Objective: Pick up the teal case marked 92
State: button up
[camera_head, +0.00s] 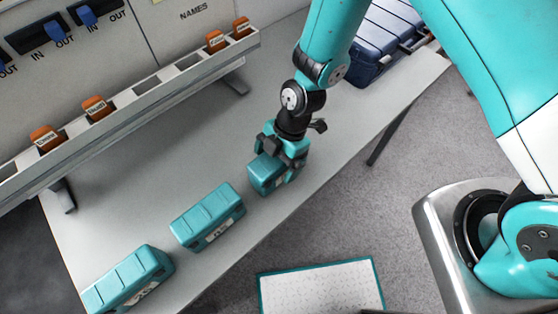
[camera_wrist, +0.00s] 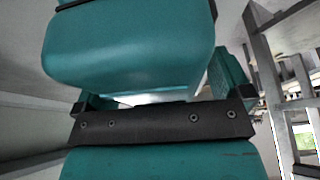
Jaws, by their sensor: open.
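Three teal cases stand in a row on the grey table: a lower-left case (camera_head: 125,282), a middle case (camera_head: 206,212) and an upper-right case (camera_head: 260,176). Pale labels show on their front sides, but I cannot read which is marked 92. My gripper (camera_head: 281,157) is open and low over the upper-right case, with its fingers around or beside that case and hiding part of it. In the wrist view a large teal block (camera_wrist: 130,50) lies ahead of the open gripper (camera_wrist: 165,100). I cannot tell whether the fingers touch it.
A grey rail (camera_head: 120,118) with orange tags (camera_head: 97,108) runs along the table's back. A dark blue toolbox (camera_head: 378,45) stands at the table's far right end. A white, teal-edged panel (camera_head: 320,288) lies below the table's front edge. Bare table (camera_head: 130,195) shows behind the cases.

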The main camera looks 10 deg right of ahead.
jog(key=shift+f, duration=0.15)
jog(key=c, duration=1.2)
jog(key=shift+c, duration=0.5)
jog(key=shift+r, duration=0.2)
